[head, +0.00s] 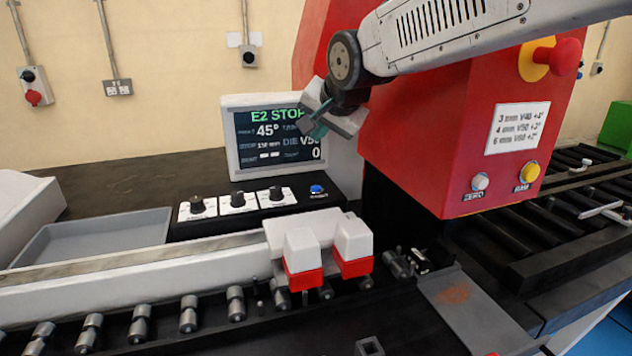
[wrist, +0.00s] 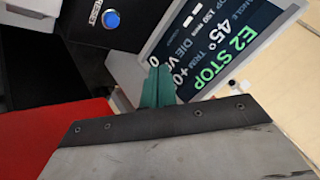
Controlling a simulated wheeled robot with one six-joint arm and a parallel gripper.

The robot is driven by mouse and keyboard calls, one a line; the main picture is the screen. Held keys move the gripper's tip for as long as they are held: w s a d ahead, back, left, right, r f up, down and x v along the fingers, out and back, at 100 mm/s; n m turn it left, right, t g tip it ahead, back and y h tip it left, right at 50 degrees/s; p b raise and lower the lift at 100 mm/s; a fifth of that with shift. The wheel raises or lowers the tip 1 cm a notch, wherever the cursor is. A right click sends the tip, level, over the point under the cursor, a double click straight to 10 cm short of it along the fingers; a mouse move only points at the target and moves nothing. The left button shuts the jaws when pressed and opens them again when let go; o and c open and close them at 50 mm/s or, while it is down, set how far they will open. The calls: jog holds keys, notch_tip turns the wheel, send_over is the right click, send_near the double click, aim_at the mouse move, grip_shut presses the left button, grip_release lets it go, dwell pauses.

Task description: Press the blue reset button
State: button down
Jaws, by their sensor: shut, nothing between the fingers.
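The blue reset button (head: 316,189) sits on the black control panel at its right end, below the screen. It also shows in the wrist view (wrist: 112,19) at the upper left. My gripper (head: 318,131) is in front of the right part of the screen, above the button and apart from it. In the wrist view its green fingertips (wrist: 158,85) are together with nothing between them. The screen (head: 262,136) reads "E2 STOP", 45° and DIE V50; my gripper hides part of its right side.
Several black knobs (head: 237,199) stand on the panel left of the button. The red machine housing (head: 430,140) is close on the right, with a white ZERO button (head: 480,182) and a yellow RAM button (head: 529,173). White-and-red blocks (head: 303,260) stand in front. A grey tray (head: 95,242) lies left.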

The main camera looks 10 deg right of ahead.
jog(key=shift+a+f, duration=0.1)
jog(key=shift+a, duration=0.05)
jog(key=shift+f, duration=4.3)
jog(key=shift+f, duration=0.4)
jog(key=shift+f, duration=0.45)
jog(key=shift+r, duration=0.85)
jog(key=shift+r, duration=2.55)
